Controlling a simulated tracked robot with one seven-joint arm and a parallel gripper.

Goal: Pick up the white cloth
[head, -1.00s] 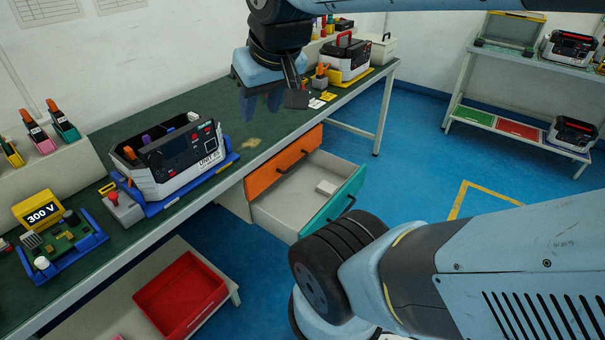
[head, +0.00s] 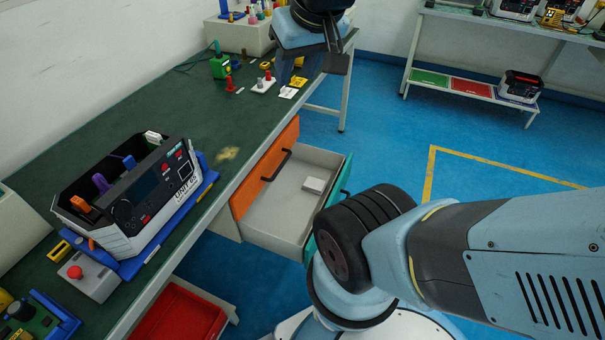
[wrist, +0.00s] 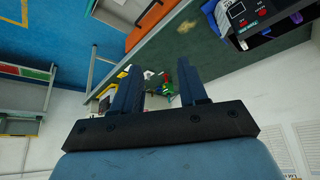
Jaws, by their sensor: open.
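The white cloth (head: 314,185) looks like a small, flat, folded white block. It lies on the floor of the open drawer (head: 272,208), towards the drawer's far side, in the head view. My gripper (head: 288,72) is high above the far part of the bench, well apart from the cloth, and its fingers are partly hidden behind its own body. In the wrist view my gripper (wrist: 158,84) has its two dark blue fingers spread with nothing held between them. The drawer also shows at the top of the wrist view (wrist: 126,8), where I cannot make out the cloth clearly.
The green bench (head: 130,120) holds an open instrument unit (head: 150,195) and a red-button box (head: 88,275). A red bin (head: 180,315) sits below. Blue floor lies clear at right.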

